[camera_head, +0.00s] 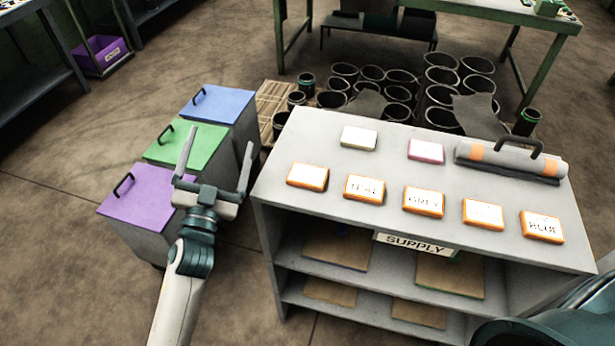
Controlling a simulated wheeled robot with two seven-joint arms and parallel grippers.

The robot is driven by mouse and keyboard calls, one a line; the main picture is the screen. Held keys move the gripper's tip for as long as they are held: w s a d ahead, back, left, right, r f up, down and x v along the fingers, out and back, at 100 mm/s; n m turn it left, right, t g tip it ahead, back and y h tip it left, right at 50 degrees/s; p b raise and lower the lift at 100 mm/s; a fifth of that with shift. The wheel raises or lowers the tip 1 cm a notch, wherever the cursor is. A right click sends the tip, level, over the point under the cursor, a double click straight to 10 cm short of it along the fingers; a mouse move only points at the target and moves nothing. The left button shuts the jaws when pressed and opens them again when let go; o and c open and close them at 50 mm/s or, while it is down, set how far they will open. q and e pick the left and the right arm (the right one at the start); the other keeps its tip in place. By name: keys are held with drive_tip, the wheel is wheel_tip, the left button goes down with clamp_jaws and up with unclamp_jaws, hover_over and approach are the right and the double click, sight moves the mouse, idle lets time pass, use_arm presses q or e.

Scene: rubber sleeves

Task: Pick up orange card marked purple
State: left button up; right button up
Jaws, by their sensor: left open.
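Several orange-edged cards with white faces lie in a row along the front of the grey shelf top (330,118). Three labels read as a teal card (364,188), a grey card (423,201) and a blue card (542,226). The leftmost card (307,177) and the second card from the right (483,214) have labels too faint to read, so I cannot tell which is marked purple. My left gripper (218,156) is open and empty, left of the shelf, above the lidded bins. My right gripper is out of view.
A pale card (359,138), a pink card (426,151) and a grey roll with a black handle (510,162) lie behind the row. Bins with purple (140,203), green (183,142) and blue (222,103) lids stand left. Several black tubs stand behind the shelf.

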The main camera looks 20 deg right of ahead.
use_arm(q)
drive_tip(key=s+d+r+m+g+h, duration=0.25)
drive_tip(key=s+r+m+h, duration=0.4)
drive_tip(key=r, duration=0.65)
drive_tip(key=s+d+r+m+g+h, duration=0.25)
drive_tip(key=s+r+m+h, duration=0.45)
drive_tip(key=r, duration=0.6)
drive_tip(key=s+d+r+m+g+h, duration=0.25)
drive_tip(key=s+d+m+g, duration=0.85)
drive_tip(key=m+g, duration=0.7)
drive_tip(key=s+d+f+m+g+y, duration=0.3)
drive_tip(key=s+d+f+g+y, duration=0.15)
drive_tip(key=s+y, duration=0.2)
drive_tip(key=w+d+f+m+t+y, duration=0.1)
drive_tip(key=w+f+t+y, duration=0.25)
drive_tip(key=f+y, duration=0.55)
drive_tip(key=w+a+f+n+t+y, duration=0.3)
drive_tip(key=w+a+t+y, duration=0.4)
drive_tip(key=w, duration=0.7)
drive_tip(key=shift+a+f+t, duration=0.35)
drive_tip(key=shift+a+t, duration=0.35)
drive_tip(key=shift+a, duration=0.25)
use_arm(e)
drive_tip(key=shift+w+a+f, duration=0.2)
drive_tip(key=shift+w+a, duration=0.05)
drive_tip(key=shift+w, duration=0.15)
use_arm(q)
drive_tip(key=shift+f, duration=0.1)
